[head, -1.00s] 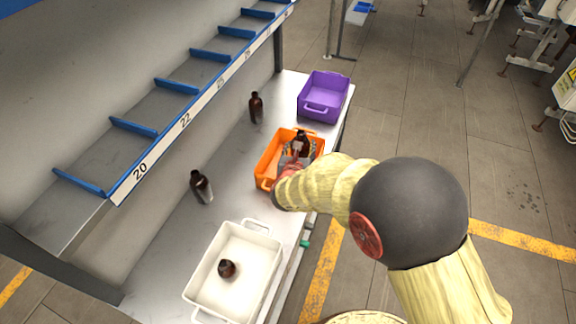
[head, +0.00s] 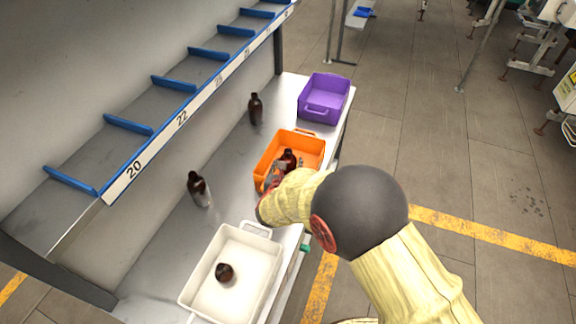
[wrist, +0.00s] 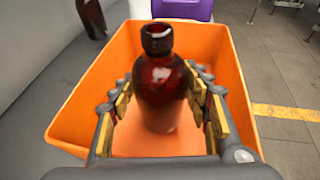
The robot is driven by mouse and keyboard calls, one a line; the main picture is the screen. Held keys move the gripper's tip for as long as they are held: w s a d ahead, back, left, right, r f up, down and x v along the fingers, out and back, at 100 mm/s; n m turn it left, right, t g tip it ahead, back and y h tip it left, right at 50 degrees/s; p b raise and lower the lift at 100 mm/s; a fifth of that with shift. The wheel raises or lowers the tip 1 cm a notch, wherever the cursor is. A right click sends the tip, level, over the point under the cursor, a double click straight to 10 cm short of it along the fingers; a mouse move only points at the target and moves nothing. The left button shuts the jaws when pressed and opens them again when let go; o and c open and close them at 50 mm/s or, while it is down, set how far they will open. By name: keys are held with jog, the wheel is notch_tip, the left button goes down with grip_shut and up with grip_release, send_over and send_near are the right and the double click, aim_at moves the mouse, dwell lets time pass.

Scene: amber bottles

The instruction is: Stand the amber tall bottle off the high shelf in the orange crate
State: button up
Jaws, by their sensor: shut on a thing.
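The amber tall bottle (wrist: 160,92) is upright between the two padded fingers of my gripper (wrist: 163,112) in the wrist view. My gripper is shut on it. The bottle is inside the walls of the orange crate (wrist: 228,70); whether its base touches the crate floor cannot be told. In the head view the bottle (head: 289,158) shows its dark neck and shoulder above my gripper (head: 277,174), inside the orange crate (head: 305,138). Its lower part is hidden there by my gripper and the crate's near wall.
A purple crate (head: 323,95) stands behind the orange one. A white crate (head: 203,276) in front holds a dark bottle (head: 224,272). Two more dark bottles, one farther back (head: 255,108) and one nearer (head: 198,188), stand left on the bench. The high shelf (head: 110,145) looks empty.

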jog(key=shift+f, duration=0.1)
jog(key=o, duration=1.2)
jog(key=shift+o, duration=0.5)
